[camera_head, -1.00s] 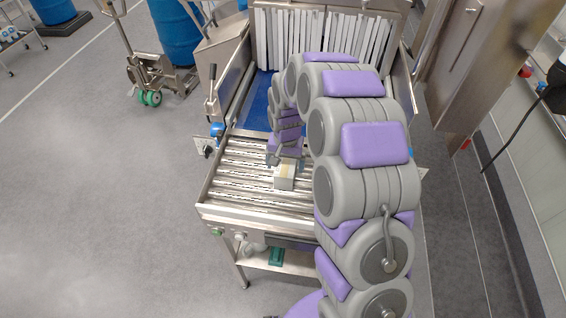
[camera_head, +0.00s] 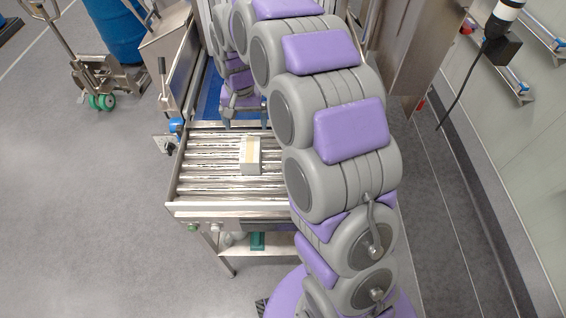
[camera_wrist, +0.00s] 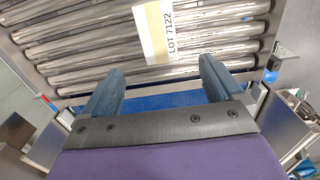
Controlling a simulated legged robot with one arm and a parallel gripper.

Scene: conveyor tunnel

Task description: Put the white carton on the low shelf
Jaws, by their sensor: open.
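The white carton (camera_head: 250,158) stands on the roller conveyor (camera_head: 205,178), with a tan strip along its top. In the wrist view the carton (camera_wrist: 147,38) shows its tan strip and a "LOT 7122" label near the top edge. My gripper (camera_head: 246,121) is open and empty, on the blue-belt side of the carton and apart from it. In the wrist view its two fingers (camera_wrist: 158,80) are spread, with the carton beyond their tips. A low shelf (camera_head: 283,246) shows under the conveyor's near end, partly hidden by my arm.
A green object (camera_head: 257,241) is on the low shelf. Metal side rails edge the conveyor. A pallet jack (camera_head: 100,80) and a blue drum (camera_head: 115,30) stand at left. A black cable (camera_head: 462,95) hangs at right. The grey floor (camera_head: 90,200) at left is clear.

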